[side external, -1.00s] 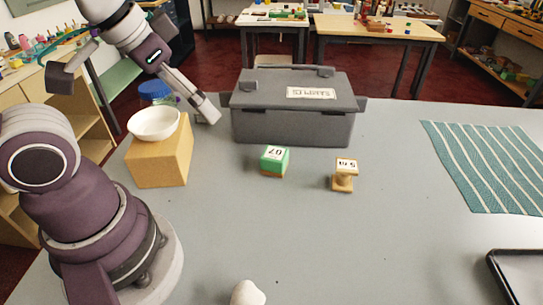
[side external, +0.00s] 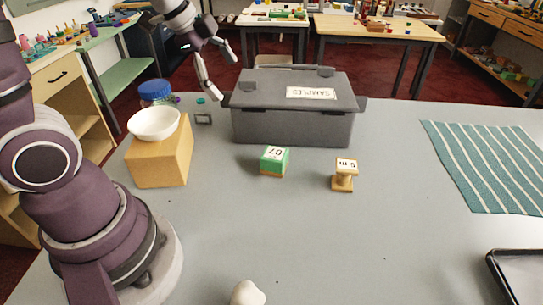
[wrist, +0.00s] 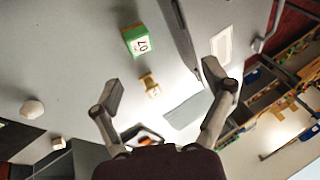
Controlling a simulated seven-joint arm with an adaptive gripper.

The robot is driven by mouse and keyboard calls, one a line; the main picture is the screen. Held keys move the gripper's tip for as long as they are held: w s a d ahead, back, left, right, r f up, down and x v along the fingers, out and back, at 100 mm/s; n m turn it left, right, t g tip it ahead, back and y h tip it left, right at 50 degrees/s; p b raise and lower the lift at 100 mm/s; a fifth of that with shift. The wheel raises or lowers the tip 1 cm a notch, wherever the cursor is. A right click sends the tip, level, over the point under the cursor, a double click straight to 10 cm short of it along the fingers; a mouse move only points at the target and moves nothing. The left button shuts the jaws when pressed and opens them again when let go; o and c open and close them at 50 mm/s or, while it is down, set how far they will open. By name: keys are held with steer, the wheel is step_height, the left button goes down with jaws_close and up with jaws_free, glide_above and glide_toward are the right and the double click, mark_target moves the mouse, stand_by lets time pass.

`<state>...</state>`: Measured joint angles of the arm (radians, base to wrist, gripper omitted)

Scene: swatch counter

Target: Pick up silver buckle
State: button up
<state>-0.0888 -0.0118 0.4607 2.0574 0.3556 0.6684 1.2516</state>
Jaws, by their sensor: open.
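The silver buckle (side external: 203,118) looks like a small grey rectangular frame. It lies on the counter between the cardboard-coloured block and the grey samples box in the side external view. I cannot make it out in the wrist view. My gripper (side external: 223,76) is open and empty, raised above the counter's far side, up and slightly right of the buckle in the picture. Its two spread fingers also show in the wrist view (wrist: 164,85), with nothing between them held.
The grey samples box (side external: 290,128) stands right of the buckle. A tan block (side external: 163,166) bears a white bowl (side external: 153,124); a blue-lidded jar (side external: 155,90) is behind. The centre foreground is mostly clear.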

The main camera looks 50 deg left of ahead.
steer(key=w+a+f+m+g+y, duration=0.1)
steer(key=w+a+f+m+y, duration=0.1)
steer(key=a+f+m, duration=0.5)
steer(key=m+g+y, duration=0.1)
steer(key=m, duration=0.8)
glide_toward(202, 114)
steer(key=shift+y, duration=0.3)
steer(key=x, duration=1)
steer(key=shift+d+f, duration=0.1)
steer(key=shift+d, duration=0.15)
steer(key=c, duration=0.8)
